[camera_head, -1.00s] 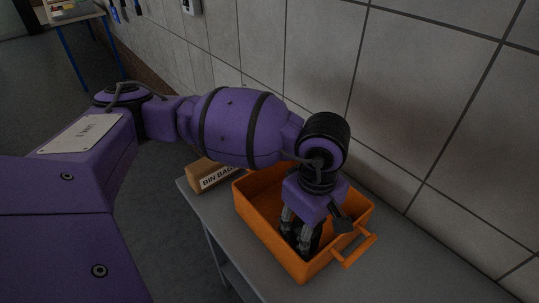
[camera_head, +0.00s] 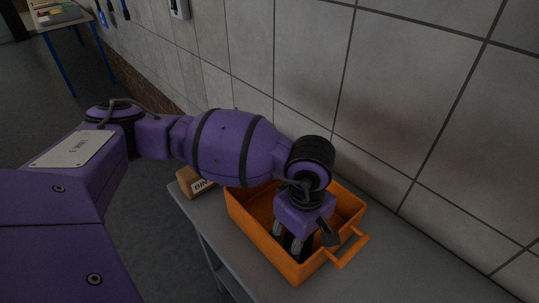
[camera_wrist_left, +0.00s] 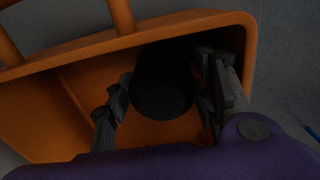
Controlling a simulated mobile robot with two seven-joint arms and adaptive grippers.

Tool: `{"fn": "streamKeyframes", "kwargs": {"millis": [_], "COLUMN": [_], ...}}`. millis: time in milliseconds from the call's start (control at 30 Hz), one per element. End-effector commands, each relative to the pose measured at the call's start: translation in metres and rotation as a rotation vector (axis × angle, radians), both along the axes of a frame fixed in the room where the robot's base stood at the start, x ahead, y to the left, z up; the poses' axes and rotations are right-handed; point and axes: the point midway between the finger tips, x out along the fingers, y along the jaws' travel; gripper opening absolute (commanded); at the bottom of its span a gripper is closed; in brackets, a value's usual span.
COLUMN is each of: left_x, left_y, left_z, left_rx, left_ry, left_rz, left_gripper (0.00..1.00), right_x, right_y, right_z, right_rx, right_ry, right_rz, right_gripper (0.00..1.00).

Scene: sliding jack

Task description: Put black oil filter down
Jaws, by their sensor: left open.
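The black oil filter (camera_wrist_left: 163,85) is a dark cylinder inside the orange crate, seen end-on in the left wrist view. A dark part of it (camera_head: 289,242) shows between the fingers in the head view. My left gripper (camera_head: 289,246) reaches down into the crate. Its fingers stand on either side of the filter in the wrist view (camera_wrist_left: 162,95), open, with a gap on the left side. The right side is too dark to tell whether a finger touches. The filter's lower end is hidden. My right gripper is in neither view.
The orange crate (camera_head: 258,233) stands on a grey table (camera_head: 395,275) against a tiled wall (camera_head: 400,90). Its walls surround my gripper closely, and a handle (camera_head: 351,249) sticks out at right. A cardboard bin bag box (camera_head: 190,181) stands behind it, left. The table is clear at right.

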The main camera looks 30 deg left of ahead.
Motion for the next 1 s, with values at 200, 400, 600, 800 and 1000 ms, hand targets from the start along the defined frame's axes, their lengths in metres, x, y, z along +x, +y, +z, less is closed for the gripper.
{"fn": "streamKeyframes", "kwargs": {"millis": [200,400,600,800,1000], "left_x": [0.003,0.003,0.002,0.001,0.001], "left_y": [-0.001,-0.001,-0.001,-0.001,-0.001], "left_z": [0.020,0.062,0.101,0.121,0.125], "left_rx": [-0.001,-0.001,-0.001,0.000,0.000], "left_ry": [-0.008,-0.009,-0.006,-0.003,-0.002], "left_rz": [-0.002,-0.002,-0.002,-0.001,-0.001], "left_gripper": [0.52,0.52,0.52,0.52,0.52], "right_x": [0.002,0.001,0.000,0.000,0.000], "right_y": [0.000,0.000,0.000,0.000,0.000], "right_z": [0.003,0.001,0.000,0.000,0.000], "right_rx": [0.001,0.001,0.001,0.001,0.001], "right_ry": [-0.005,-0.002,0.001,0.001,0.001], "right_rz": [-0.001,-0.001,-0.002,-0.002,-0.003], "right_gripper": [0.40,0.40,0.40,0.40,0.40]}}
